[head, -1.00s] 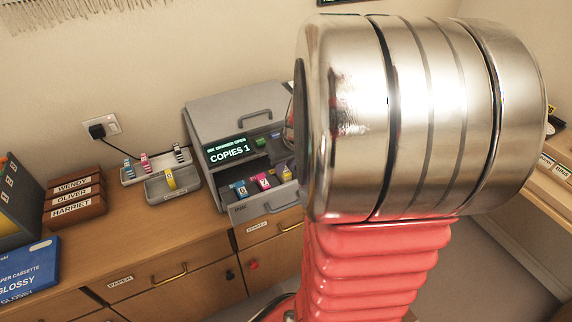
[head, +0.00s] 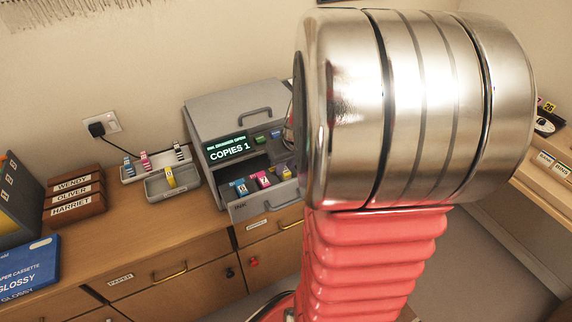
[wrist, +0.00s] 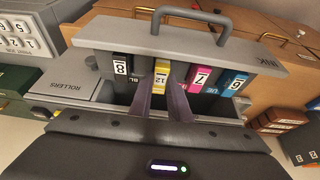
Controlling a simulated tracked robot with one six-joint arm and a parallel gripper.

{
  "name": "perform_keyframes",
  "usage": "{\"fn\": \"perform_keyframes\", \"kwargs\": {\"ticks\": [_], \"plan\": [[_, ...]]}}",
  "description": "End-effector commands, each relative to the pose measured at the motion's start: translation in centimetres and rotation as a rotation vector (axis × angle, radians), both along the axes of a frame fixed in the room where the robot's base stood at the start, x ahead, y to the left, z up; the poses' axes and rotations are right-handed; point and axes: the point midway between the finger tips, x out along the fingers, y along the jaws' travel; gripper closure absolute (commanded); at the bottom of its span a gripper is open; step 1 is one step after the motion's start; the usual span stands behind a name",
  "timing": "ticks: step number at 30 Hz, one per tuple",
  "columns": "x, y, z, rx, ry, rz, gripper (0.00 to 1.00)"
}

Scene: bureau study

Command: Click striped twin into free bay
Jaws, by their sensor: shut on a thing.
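A yellow cartridge (wrist: 161,74) marked 12 is between the fingers of my gripper (wrist: 162,88) in the wrist view, and the gripper is shut on it. It stands in the row of the open ink drawer (wrist: 190,55), between a black cartridge (wrist: 121,72) marked 8 and a magenta cartridge (wrist: 202,78) marked 7. A cyan cartridge (wrist: 234,82) marked 6 is at the right end. I cannot tell whether the yellow one is fully seated, and its stripes are not clear. In the head view my arm hides the gripper.
The printer (head: 232,105) display reads COPIES 1. Left of it, a rack (head: 130,178) holds striped cyan, magenta and black cartridges. A grey tray (head: 160,190) in front holds another yellow cartridge (head: 170,178). A ROLLERS lid (wrist: 75,86) lies beside the drawer row.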

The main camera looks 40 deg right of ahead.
Motion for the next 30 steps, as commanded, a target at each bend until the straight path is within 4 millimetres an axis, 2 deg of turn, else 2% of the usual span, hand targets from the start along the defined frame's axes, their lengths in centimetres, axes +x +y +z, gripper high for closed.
{"fn": "perform_keyframes", "kwargs": {"ticks": [30], "plan": [[0.0, 0.0, -1.0, 0.001, 0.001, 0.0, 1.0]]}}
